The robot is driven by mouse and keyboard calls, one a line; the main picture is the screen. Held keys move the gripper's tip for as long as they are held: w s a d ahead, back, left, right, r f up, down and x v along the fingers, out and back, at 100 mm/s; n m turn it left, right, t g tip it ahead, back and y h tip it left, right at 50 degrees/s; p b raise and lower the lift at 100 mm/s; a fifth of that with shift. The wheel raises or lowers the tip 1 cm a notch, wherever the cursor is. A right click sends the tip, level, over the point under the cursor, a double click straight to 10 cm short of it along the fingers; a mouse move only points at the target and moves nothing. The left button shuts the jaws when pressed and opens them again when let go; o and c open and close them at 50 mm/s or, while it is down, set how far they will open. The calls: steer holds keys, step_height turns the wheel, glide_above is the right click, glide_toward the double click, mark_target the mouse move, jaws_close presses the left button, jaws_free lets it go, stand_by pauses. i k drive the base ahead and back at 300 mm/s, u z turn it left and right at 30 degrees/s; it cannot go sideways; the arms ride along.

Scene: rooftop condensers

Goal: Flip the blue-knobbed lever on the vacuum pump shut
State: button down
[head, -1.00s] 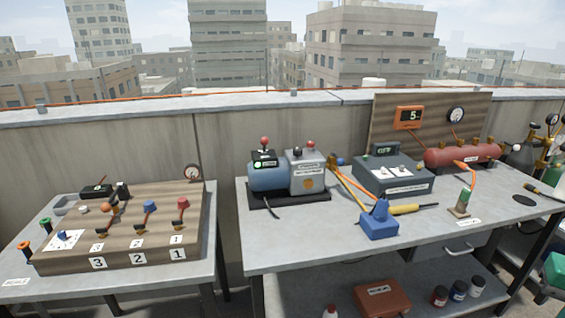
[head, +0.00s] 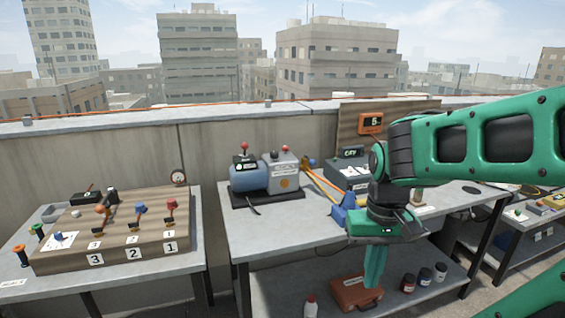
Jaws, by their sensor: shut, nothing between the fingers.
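The vacuum pump (head: 249,179) has a blue cylinder and a grey box on a black base, near the left end of the right-hand bench. Red knobs stand on its top. A small blue knob (head: 312,163) shows at its right side. It is too small to tell how its lever is set. My gripper (head: 374,283) points down with its green fingers together and empty. In the picture it is right of and below the pump, in front of the bench's front edge, and it does not touch the pump.
A blue tool (head: 346,209) lies on the bench right of the pump, partly behind my gripper. A wooden panel (head: 60,262) with several levers stands on the left table. A red-brown case (head: 350,293) is on the lower shelf. My arm hides much of the bench's right side.

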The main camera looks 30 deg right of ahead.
mark_target(312, 161)
steer(key=u, duration=0.1)
steer(key=i, duration=1)
steer(key=z, duration=0.05)
